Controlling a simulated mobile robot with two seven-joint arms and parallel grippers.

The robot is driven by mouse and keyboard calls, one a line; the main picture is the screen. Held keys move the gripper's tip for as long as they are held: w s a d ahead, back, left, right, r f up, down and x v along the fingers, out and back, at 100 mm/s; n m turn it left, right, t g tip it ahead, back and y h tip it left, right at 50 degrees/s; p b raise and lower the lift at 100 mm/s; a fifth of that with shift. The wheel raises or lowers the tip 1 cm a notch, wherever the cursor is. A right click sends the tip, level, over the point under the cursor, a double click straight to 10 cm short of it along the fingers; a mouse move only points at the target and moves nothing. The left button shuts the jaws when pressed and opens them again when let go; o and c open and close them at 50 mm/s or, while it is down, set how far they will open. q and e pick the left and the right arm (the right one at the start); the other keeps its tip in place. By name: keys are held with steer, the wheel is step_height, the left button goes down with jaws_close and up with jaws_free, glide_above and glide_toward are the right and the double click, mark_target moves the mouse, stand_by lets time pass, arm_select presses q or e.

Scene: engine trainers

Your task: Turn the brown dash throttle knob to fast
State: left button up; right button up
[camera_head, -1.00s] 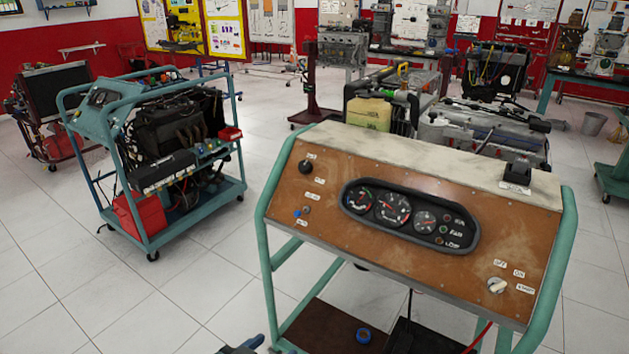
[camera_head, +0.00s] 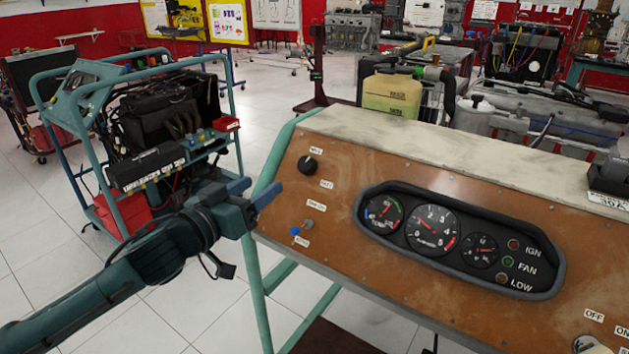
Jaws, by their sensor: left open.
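The brown dash panel (camera_head: 335,245) fills the right half of the head view, sloping toward me. Its throttle knob (camera_head: 307,164) is a black round knob at the upper left, with a small white label above it and another at its lower right; the label text is too small to read surely. My left gripper (camera_head: 253,190) is open and empty, its blue-tipped fingers pointing right at the panel's left edge. It is to the left of the knob and a little lower in the picture, apart from it. My right gripper is not in view.
A small switch (camera_head: 308,223) and a blue button (camera_head: 295,231) sit below the knob. The gauge cluster (camera_head: 460,238) is to the right. A green frame tube (camera_head: 283,142) runs along the panel's left edge. Another engine trainer (camera_head: 160,140) stands behind my left arm.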

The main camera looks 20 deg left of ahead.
mark_target(303, 165)
arm_select(q)
steer(key=x, duration=0.4)
steer(key=f+x, duration=0.1)
steer(key=x, duration=0.3)
steer(key=f+x, duration=0.1)
steer(key=x, duration=0.4)
steer(key=shift+w+f, duration=0.1)
steer(key=shift+f, duration=0.1)
steer(key=shift+c, duration=0.5)
steer(key=c, duration=0.9)
